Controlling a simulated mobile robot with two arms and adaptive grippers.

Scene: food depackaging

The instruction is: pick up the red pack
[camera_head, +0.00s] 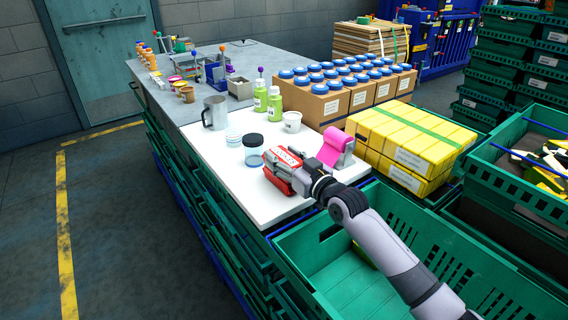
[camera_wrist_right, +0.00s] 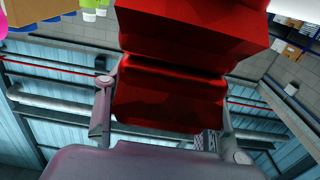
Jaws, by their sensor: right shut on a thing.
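The red pack (camera_head: 279,172) has a white label and is at the right front of the white tabletop in the head view. My right gripper (camera_head: 291,177) is shut on it. In the right wrist view the red pack (camera_wrist_right: 170,100) fills the upper middle, between the two fingers of the gripper (camera_wrist_right: 163,112). I cannot tell whether the pack still touches the tabletop. My left gripper is not in view.
A clear jar with a black lid (camera_head: 253,150) stands just left of the pack. A pink roll on a grey holder (camera_head: 336,150) is close on the right. Yellow boxes (camera_head: 410,140) stand at the right.

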